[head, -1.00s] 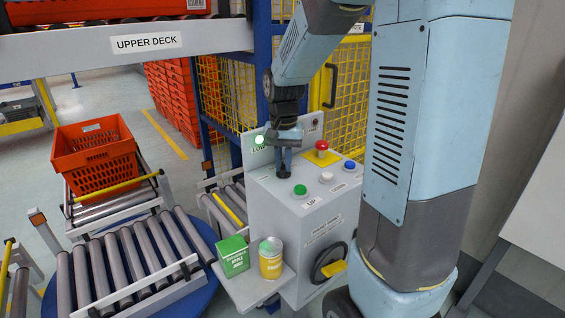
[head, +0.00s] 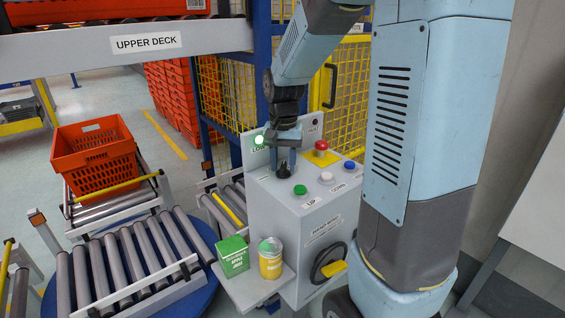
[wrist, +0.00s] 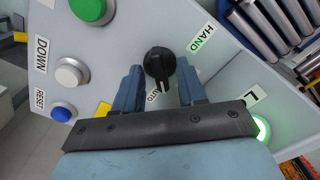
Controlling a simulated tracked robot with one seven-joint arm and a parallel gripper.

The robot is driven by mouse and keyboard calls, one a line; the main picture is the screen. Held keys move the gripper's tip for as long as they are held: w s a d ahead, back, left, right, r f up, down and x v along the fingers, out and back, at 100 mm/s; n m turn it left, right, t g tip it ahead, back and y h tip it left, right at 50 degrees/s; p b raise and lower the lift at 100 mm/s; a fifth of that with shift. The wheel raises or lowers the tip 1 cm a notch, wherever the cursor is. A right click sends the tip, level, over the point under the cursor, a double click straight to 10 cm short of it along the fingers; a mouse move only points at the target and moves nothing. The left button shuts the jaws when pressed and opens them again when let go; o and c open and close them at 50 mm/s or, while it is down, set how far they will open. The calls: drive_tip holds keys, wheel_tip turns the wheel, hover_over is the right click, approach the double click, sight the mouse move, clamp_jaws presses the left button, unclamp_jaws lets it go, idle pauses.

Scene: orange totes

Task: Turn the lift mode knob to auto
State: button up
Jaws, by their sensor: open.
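The lift mode knob (wrist: 160,64) is a black rotary knob on the sloping top of a grey control box (head: 262,208). In the wrist view its bar runs nearly straight down the picture, its narrow end beside the partly hidden AUTO label (wrist: 152,97). The HAND label (wrist: 202,38) is to its upper right. In the head view the knob (head: 285,184) shows just below my gripper (head: 284,163). My gripper is open, one finger on each side of the knob in the wrist view (wrist: 158,74), with gaps beside it. I cannot tell how high the fingertips are.
Green (head: 300,190), white (head: 326,178) and blue (head: 350,165) buttons and a red mushroom button (head: 321,147) are close by on the box. A lit green lamp (head: 259,139) is behind. A green carton (head: 233,256) and a yellow can (head: 270,258) stand on the side shelf.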

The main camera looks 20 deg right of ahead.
sight(283, 165)
wheel_tip(283, 165, up, 14)
drive_tip(key=shift+f, duration=0.15)
idle(0.4)
idle(0.3)
drive_tip(key=s+n+t, duration=0.5)
drive_tip(key=s, duration=1.4)
drive_tip(key=shift+s+a+f+n+t, duration=0.2)
drive_tip(key=shift+s+f+n+t, duration=0.05)
drive_tip(key=shift+f+n+t, duration=0.1)
idle(1.1)
